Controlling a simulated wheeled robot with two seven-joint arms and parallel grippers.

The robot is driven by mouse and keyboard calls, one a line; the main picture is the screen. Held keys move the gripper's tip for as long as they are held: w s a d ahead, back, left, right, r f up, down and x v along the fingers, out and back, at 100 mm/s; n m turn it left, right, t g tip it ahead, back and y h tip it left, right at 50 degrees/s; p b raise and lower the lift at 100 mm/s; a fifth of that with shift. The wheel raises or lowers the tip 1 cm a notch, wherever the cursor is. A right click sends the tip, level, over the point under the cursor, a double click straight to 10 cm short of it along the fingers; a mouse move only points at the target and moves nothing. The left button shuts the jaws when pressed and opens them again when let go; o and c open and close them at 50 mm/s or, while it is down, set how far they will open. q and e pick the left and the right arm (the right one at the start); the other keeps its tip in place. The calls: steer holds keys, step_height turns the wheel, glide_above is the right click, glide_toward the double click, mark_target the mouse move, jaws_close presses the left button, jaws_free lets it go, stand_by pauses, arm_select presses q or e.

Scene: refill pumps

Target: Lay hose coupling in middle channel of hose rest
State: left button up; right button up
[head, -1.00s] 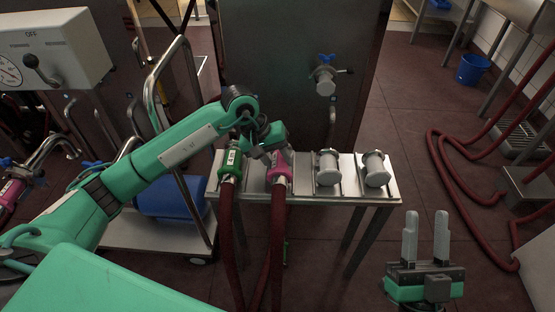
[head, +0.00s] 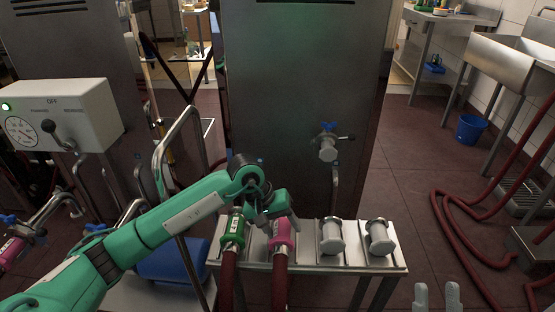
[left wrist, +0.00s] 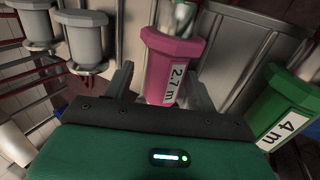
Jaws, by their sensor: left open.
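A pink hose coupling (head: 283,238) labelled 2.7 m lies on the metal hose rest (head: 345,269), with its dark red hose hanging over the front edge. A green coupling (head: 233,230) labelled 4 m lies to its left. My left gripper (head: 272,221) is at the pink coupling. In the left wrist view, the open fingers of my left gripper (left wrist: 159,82) stand on either side of the pink coupling (left wrist: 171,62), with small gaps visible. The green coupling (left wrist: 285,105) is at the right there. My right gripper (head: 437,298) shows only its two separated fingertips, empty.
Two grey flanged fittings (head: 331,237) (head: 379,238) stand on the right part of the rest. A steel cabinet with a blue-handled valve (head: 328,144) rises behind. A blue drum (head: 170,262) is at the left. Red hoses (head: 455,240) lie on the floor at the right.

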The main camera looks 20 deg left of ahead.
arm_select(q)
steer(key=r+p, duration=0.1)
steer(key=r, duration=0.1)
steer(key=r+p, duration=0.2)
steer(key=shift+s+a+r, duration=0.1)
steer(key=shift+a, duration=0.1)
step_height(320, 180, up, 6)
steer(key=p, duration=0.3)
step_height(320, 180, up, 19)
steer(key=m+y+p, duration=0.2)
steer(key=y+p, duration=0.2)
steer(key=p, duration=1.6)
glide_above(288, 228)
steer(key=s, duration=0.7)
steer(key=shift+s+a+r+g+p, duration=0.25)
steer(key=shift+a+r+g+p, duration=0.15)
steer(key=shift+r+g+p, duration=0.25)
steer(key=shift+f+t, duration=0.15)
steer(key=shift+t, duration=0.1)
